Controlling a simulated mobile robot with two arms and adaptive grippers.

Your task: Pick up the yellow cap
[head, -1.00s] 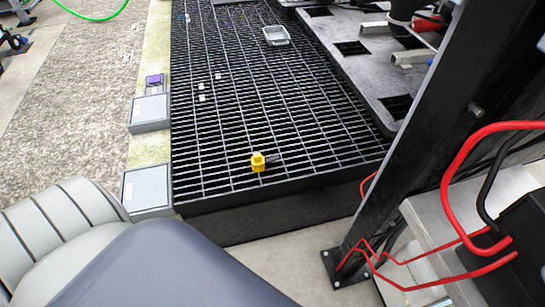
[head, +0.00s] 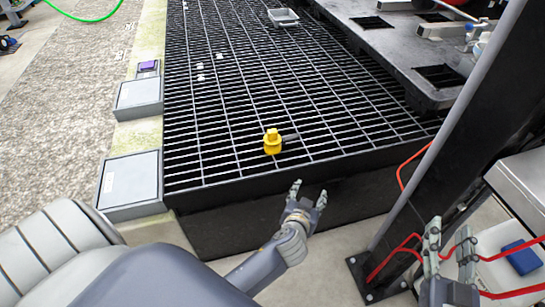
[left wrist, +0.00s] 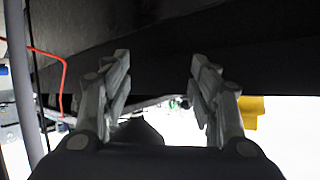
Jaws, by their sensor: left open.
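The yellow cap (head: 272,143) stands on the black grating (head: 215,130) near its front edge, with a short grey piece beside it on the right. My left gripper (head: 308,190) is open and empty, in front of the grating's edge, below and slightly right of the cap in the head view. Its two spread fingers also show in the left wrist view (left wrist: 160,85), with nothing between them. A yellow patch there, partly behind the right finger, is too hidden to identify. My right gripper (head: 449,228) is at the lower right, its fingers apart and empty, clear of the cap.
A black post (head: 440,150) and red cables (head: 400,250) stand at the right. A dark platform with square openings (head: 400,50) lies at the back right. A small grey tray (head: 283,18) sits far back on the grating. Grey boxes (head: 130,180) line its left side.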

